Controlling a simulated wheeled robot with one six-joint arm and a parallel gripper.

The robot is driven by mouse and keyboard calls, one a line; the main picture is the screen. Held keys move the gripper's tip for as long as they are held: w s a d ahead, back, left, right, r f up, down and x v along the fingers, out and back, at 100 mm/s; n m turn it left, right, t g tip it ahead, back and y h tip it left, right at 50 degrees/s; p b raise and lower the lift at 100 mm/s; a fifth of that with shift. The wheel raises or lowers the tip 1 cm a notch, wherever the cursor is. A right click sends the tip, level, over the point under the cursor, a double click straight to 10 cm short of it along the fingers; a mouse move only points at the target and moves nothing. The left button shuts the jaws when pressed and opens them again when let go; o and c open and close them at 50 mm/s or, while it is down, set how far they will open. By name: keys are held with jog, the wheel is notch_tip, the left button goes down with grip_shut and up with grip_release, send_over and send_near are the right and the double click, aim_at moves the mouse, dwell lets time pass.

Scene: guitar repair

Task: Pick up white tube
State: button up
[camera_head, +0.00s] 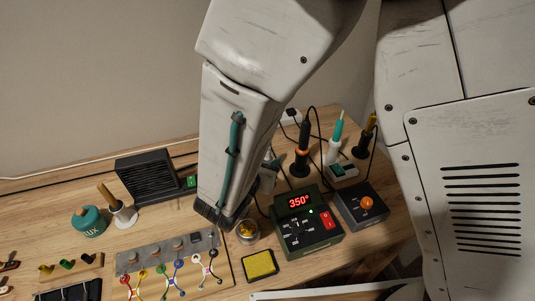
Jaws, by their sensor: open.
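I cannot make out a white tube for certain. My pale arm comes down from the top centre and hides part of the bench. Its lower end is near a small glass jar (247,232). A grey part shows just right of my arm, but I cannot tell if it belongs to my gripper. My gripper's fingertips are hidden behind the arm.
A soldering station (307,222) reading 350° and a dark box with an orange knob (361,205) stand right of my arm.

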jog(key=shift+n+y, duration=0.3)
jog(key=shift+n, duration=0.1)
jog(key=x, duration=0.5)
jog(key=a+x, duration=0.1)
jog(key=x, duration=0.2)
jog(key=shift+w+r, duration=0.3)
jog(key=shift+r, duration=0.05)
grip_shut()
